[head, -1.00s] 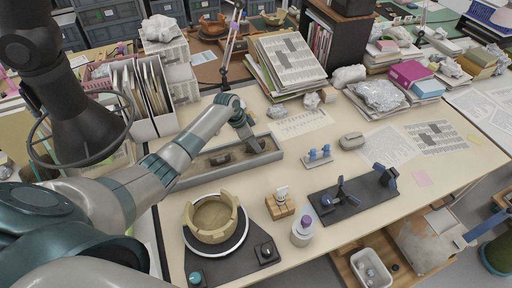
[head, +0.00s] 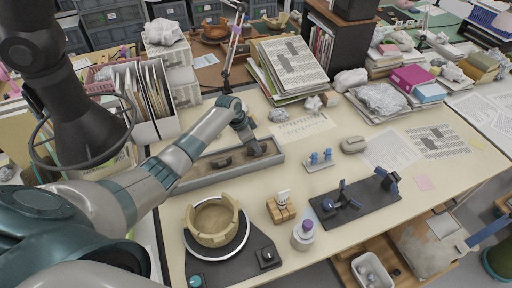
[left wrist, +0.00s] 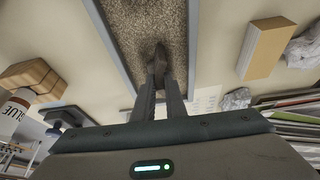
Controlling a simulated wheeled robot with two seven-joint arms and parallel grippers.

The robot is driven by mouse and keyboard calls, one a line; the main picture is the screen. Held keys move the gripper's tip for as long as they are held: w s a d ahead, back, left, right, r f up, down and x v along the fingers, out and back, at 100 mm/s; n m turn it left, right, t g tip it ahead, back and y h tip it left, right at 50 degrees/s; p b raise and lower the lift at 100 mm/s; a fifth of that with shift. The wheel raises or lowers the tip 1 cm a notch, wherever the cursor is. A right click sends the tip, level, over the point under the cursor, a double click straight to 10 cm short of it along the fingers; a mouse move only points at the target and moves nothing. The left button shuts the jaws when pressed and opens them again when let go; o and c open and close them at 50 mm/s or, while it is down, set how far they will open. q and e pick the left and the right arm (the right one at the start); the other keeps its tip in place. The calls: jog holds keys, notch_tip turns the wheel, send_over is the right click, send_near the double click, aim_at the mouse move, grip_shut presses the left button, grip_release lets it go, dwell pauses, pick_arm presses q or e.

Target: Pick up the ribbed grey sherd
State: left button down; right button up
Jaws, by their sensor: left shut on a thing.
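My left gripper (left wrist: 160,85) is shut on a small dark grey-brown sherd (left wrist: 160,55), held between its fingertips over the gritty bed of a long grey tray (left wrist: 110,38). In the head view my left gripper (head: 257,148) is at the right end of this tray (head: 190,184). The fingers largely hide the held sherd there, and I cannot make out ribs on it. I cannot tell whether it still touches the bed. Another dark sherd (head: 222,162) lies in the tray to the left. My right gripper is not in view.
In front of the tray stand a partly rebuilt tan pot (head: 213,222) on a turntable, a wooden block (head: 281,209), a glue bottle (head: 303,235) and a dark stand (head: 352,203). Stacked papers (head: 288,70) rise behind.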

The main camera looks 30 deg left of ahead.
pick_arm(q)
jog(key=shift+r, duration=0.6)
notch_tip(320, 180, up, 2)
jog(key=shift+r+b, duration=0.2)
jog(key=shift+b, duration=0.65)
jog(key=d+r+b, duration=0.2)
jog(key=d+r, duration=0.1)
jog(key=d, duration=0.2)
jog(key=w+d+r+b, duration=0.1)
jog(key=d+r, duration=0.3)
jog(key=d, duration=0.2)
jog(key=shift+w+d+b, duration=0.25)
jog(key=shift+d+b, duration=0.05)
jog(key=shift+b, duration=0.05)
jog(key=shift+r, duration=0.15)
